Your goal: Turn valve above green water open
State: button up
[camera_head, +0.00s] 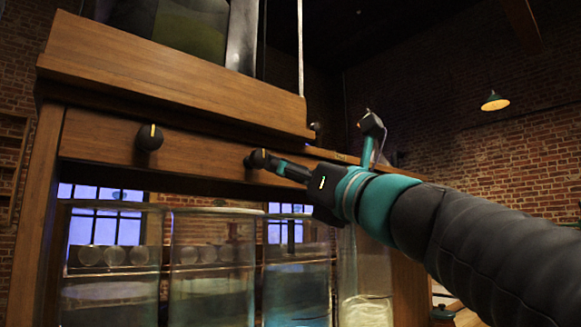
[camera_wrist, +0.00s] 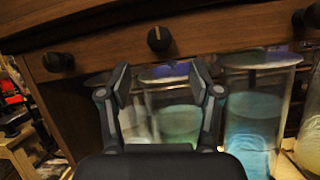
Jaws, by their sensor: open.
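In the wrist view, a jar of green water (camera_wrist: 180,123) stands below a round black valve knob (camera_wrist: 158,39) with an upright yellow mark. The knob is on the wooden beam. My gripper (camera_wrist: 160,80) is open and empty, its two fingers apart just below the knob in the picture. In the head view, my gripper (camera_head: 280,166) reaches in from the right, close to a black knob (camera_head: 255,159) that it partly covers. I cannot tell from this view whether they touch. The green water is hard to pick out among the jars in the head view.
Another knob (camera_head: 149,137) with an upright mark is to the left on the wooden beam (camera_head: 205,153). A jar of blue water (camera_wrist: 250,120) stands right of the green one, with a further knob (camera_wrist: 299,18) at the upper right. A cabinet ledge (camera_head: 160,80) overhangs the beam.

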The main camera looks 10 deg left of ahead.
aim_at(264, 161)
jog(key=p+x, duration=0.2)
jog(key=x, duration=0.7)
jog(key=shift+w+a+r, duration=0.1)
jog(key=shift+w+a, duration=0.05)
jog(key=shift+a, duration=0.1)
jog(key=c, duration=1.2)
